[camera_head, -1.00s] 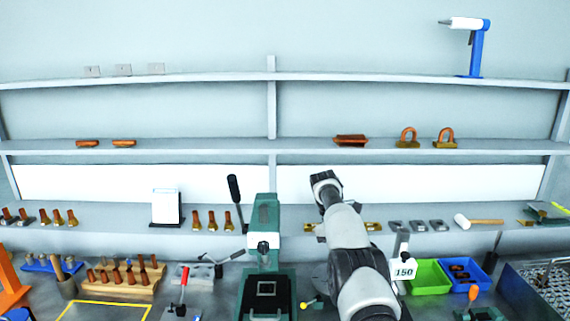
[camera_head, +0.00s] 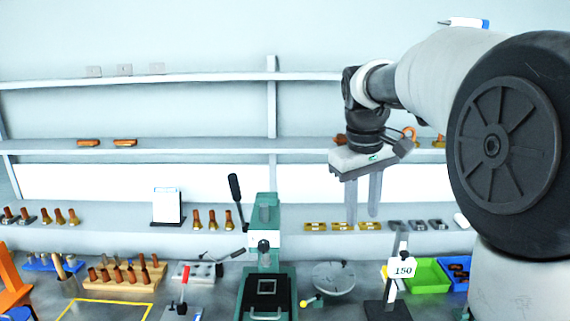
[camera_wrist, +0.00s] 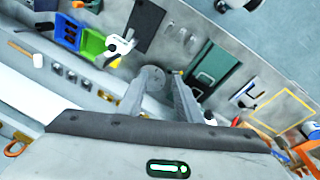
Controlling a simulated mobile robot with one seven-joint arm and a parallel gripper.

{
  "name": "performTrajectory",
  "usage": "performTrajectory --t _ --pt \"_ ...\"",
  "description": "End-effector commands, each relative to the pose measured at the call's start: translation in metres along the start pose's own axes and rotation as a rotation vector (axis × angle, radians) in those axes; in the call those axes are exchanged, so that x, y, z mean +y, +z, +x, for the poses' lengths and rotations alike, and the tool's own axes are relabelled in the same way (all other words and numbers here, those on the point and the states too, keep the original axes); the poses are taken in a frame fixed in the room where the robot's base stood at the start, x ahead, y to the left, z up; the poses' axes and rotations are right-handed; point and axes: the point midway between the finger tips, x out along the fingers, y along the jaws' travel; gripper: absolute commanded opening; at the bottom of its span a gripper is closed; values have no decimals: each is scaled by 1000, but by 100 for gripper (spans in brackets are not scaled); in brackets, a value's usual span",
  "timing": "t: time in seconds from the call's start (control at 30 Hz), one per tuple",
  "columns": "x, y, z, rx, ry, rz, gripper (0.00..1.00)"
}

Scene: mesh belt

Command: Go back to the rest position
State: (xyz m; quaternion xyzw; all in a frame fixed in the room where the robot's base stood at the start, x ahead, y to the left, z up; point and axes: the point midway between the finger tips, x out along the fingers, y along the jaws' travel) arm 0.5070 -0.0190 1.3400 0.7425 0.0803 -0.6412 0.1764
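My gripper (camera_head: 363,221) hangs in front of the lower shelf, right of the green press, with its two fingers pointing down. The fingers are apart with nothing held between them. In the wrist view my gripper (camera_wrist: 165,76) also shows two separated grey fingers, with the bench top beyond them. My arm is raised and bent, and fills the right side of the head view. It hides the right part of the shelves and bench.
The green press (camera_head: 263,240) stands on the bench. A round grey plate (camera_head: 334,277) lies below my gripper. A stand with a "150" sign (camera_head: 402,270) and a green bin (camera_head: 428,274) are at the right. Several brass blocks (camera_head: 343,226) sit on the lower shelf.

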Motion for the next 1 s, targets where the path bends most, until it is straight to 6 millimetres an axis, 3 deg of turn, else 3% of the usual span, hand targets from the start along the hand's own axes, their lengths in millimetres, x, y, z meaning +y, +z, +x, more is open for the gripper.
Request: performTrajectory --t 0.03,0.2,0.4,0.5,0.7,1.0 --pt "-9 24 -14 37 1 34 32" --pt "-42 94 -28 147 -6 155 32" --pt "-81 170 -14 265 -23 292 32" --pt "-95 195 -2 305 -33 342 32" --pt "-108 217 13 342 -43 389 32" --pt "-108 218 14 341 -44 391 32"
